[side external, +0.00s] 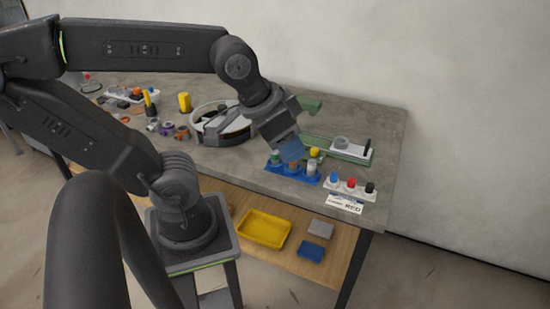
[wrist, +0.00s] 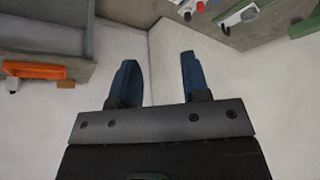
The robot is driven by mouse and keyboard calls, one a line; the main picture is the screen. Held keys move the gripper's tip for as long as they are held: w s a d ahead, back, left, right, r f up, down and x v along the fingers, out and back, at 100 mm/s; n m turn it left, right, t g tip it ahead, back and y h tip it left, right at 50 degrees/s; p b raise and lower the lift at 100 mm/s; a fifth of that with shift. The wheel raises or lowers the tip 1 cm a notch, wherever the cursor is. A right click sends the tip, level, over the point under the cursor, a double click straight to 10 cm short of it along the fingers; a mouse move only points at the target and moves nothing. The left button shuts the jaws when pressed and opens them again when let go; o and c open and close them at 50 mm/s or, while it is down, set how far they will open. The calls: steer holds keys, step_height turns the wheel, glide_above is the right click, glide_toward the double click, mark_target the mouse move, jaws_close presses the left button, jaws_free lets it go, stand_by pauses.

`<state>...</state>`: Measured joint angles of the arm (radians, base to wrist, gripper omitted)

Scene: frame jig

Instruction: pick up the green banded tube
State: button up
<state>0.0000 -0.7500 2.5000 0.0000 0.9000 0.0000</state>
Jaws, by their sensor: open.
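A tube with a green top (side external: 276,157) stands at the left end of a blue rack (side external: 306,181) in the side view. I cannot make out a band on it. A white-topped tube (side external: 312,168) stands to its right, and a yellow top (side external: 314,152) shows behind. My gripper (side external: 291,150) has blue fingers and appears over or in front of the rack, hiding part of its middle; its height there is unclear. In the wrist view my gripper (wrist: 159,75) is open, with nothing between the fingers. The green-topped tube is not recognisable in that view.
A white holder (side external: 360,195) with blue, red and black caps and a card reading RED (side external: 345,204) lie right of the rack. A green fixture (side external: 325,145) is behind. A round grey device (side external: 222,125) is left. The wrist view shows an orange-handled piece (wrist: 33,70).

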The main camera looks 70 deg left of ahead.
steer(key=shift+o, duration=1.4)
